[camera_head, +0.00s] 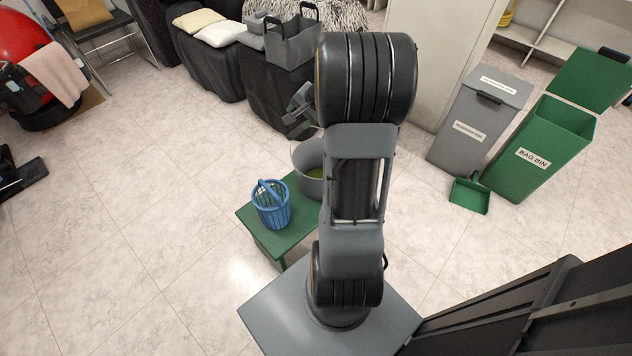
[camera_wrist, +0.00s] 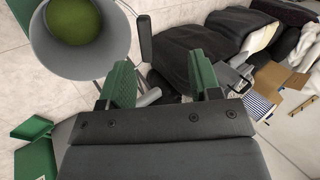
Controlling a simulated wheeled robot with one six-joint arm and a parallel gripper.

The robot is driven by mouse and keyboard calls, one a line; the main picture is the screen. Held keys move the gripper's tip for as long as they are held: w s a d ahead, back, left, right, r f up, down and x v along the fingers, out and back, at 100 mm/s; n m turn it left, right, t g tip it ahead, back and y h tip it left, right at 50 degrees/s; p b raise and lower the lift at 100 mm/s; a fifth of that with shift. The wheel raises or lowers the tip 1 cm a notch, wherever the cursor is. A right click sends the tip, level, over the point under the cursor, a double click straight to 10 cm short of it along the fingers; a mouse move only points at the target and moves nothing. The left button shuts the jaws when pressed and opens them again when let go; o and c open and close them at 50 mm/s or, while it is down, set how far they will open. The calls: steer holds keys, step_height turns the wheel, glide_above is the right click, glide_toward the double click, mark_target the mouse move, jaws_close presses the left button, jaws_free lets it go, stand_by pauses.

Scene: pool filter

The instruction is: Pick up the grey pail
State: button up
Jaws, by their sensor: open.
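The grey pail (camera_head: 310,187) stands on a small green table (camera_head: 246,216), partly hidden behind my arm in the head view. It holds something green, perhaps liquid. In the wrist view the pail (camera_wrist: 48,54) is at the upper left, beyond my left-hand finger, cut off by the frame's top edge. A dark grip on its thin handle (camera_wrist: 145,38) shows just beyond the fingers. My gripper (camera_wrist: 161,78) is open, with its two green-faced fingers apart and nothing between them. In the head view my gripper (camera_head: 300,108) is near the pail's far side, apparently above it.
A blue basket (camera_head: 271,208) stands on the green table, left of the pail. A grey bin (camera_head: 478,125), a green bag bin (camera_head: 535,155) and a green dustpan (camera_head: 469,196) are on the right. Dark covered seats with a grey caddy (camera_head: 292,48) stand behind.

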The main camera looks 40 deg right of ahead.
steer(key=m+b, duration=0.2)
glide_toward(299, 131)
steer(key=b+x, duration=0.1)
steer(key=x, duration=0.5)
steer(key=shift+w+a+f, duration=0.1)
steer(key=shift+a, duration=0.05)
steer(key=shift+b+x, duration=1.15)
steer(key=shift+x, duration=1.85)
steer(key=shift+w, duration=0.1)
steer(key=shift+c, duration=0.4)
jaws_close()
